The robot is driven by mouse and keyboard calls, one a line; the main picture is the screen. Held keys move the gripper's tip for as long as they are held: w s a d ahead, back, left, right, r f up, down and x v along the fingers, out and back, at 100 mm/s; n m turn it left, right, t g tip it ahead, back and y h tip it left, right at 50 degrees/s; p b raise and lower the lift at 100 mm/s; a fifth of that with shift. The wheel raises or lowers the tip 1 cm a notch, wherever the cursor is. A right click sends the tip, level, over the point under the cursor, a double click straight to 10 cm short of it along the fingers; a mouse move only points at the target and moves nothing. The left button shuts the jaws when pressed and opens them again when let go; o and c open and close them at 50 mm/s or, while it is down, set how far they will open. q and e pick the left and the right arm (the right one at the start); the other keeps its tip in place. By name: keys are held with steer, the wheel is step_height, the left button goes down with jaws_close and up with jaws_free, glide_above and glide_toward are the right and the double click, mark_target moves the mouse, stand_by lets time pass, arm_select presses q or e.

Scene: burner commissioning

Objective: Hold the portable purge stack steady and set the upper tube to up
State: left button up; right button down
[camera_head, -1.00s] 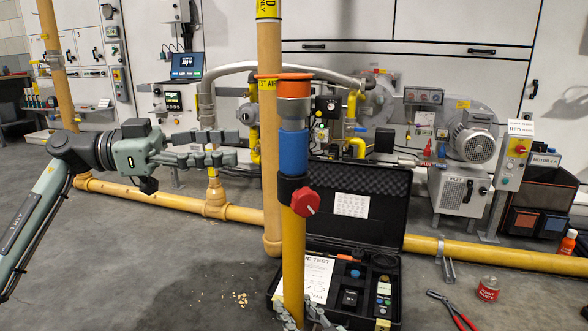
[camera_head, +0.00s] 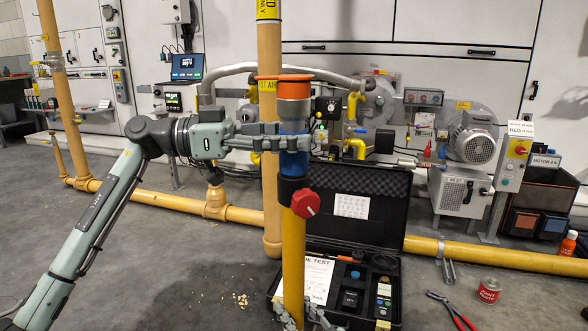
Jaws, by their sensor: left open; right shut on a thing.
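The portable purge stack stands upright in the middle, with a yellow lower pipe (camera_head: 293,250), a black collar with a red knob (camera_head: 305,202), and a blue upper tube (camera_head: 294,162) topped by a grey band and an orange cap (camera_head: 294,90). My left gripper (camera_head: 300,138) is open, with its fingers reaching across the blue tube; they partly hide it, and I cannot tell if they touch it. My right gripper (camera_head: 304,317) is shut on the yellow pipe at the bottom edge of the view, mostly cut off.
A tall fixed yellow pipe (camera_head: 269,190) stands just behind the stack. An open black case (camera_head: 358,200) with test gear lies behind it on the floor. Red pliers (camera_head: 452,310) and a red-and-white tin (camera_head: 489,290) lie at right.

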arm_select(q)
steer(key=shift+d, duration=0.15)
steer(key=shift+c, duration=0.4)
jaws_close()
